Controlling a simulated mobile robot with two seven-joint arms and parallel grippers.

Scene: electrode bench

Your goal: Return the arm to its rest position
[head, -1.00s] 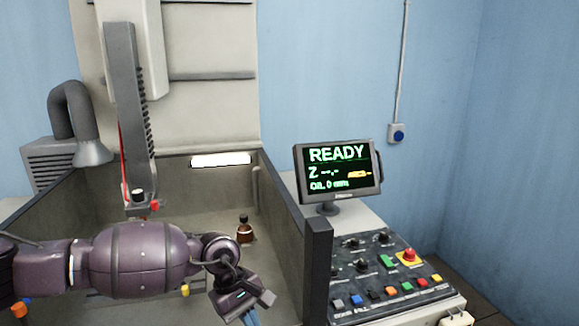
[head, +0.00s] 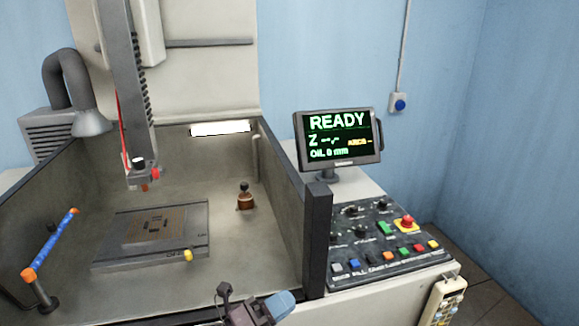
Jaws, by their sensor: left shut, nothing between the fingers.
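My right gripper does not show.
An open grey tank (head: 281,205) holds a flat plate (head: 190,245), a small brown knobbed object (head: 245,198) and a blue hose (head: 52,245). A machine head (head: 140,170) hangs above. The monitor (head: 337,138) reads READY, above a button panel (head: 375,240). A handheld pendant (head: 441,300) hangs at right.

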